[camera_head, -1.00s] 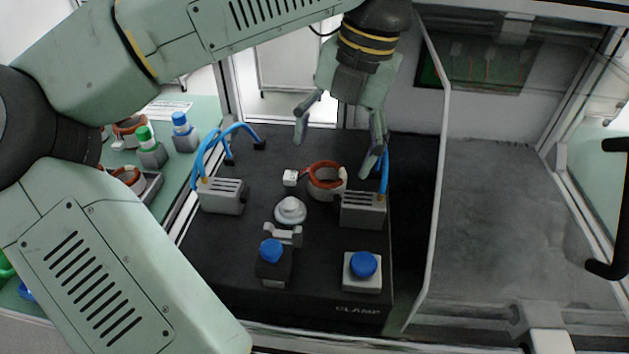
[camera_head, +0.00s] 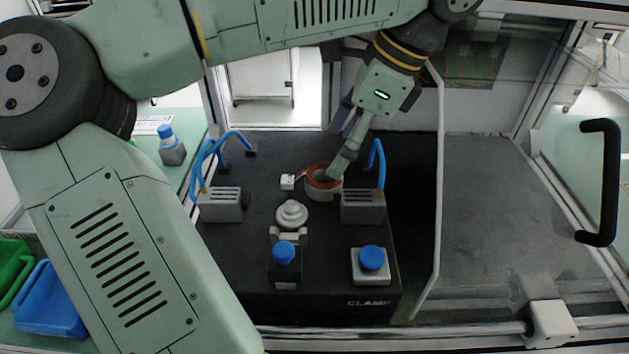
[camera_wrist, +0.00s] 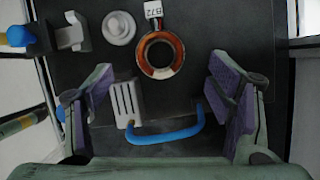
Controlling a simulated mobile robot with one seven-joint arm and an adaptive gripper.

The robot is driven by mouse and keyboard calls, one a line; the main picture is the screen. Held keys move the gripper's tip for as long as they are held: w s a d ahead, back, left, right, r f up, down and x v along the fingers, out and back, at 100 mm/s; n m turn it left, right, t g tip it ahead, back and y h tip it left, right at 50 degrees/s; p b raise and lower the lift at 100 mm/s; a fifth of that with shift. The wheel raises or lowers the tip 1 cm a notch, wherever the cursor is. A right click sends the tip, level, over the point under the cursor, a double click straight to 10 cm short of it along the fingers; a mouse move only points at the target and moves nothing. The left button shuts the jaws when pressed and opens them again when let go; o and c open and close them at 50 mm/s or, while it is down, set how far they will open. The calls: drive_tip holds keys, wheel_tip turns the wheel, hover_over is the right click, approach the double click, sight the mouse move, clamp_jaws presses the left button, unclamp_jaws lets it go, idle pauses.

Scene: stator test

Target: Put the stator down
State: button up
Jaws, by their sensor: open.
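The stator (camera_head: 318,190), a pale ring with a copper-coloured winding and a small white tag, sits on the black clamp fixture (camera_head: 330,285), behind and left of the right grey clamp block (camera_head: 362,208). The stator lies ahead of the fingertips, clear of both.
A second grey block (camera_head: 220,205) with blue hoses stands left. A clear panel edge (camera_head: 438,190) stands right of the fixture, beyond which the grey floor (camera_head: 490,210) is bare.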

sight(323, 176)
drive_tip(key=shift+a+f, duration=0.25)
drive_tip(key=shift+f, duration=0.25)
drive_tip(key=shift+p+x, duration=0.65)
drive_tip(key=shift+x, duration=2.5)
drive_tip(key=c, duration=1.7)
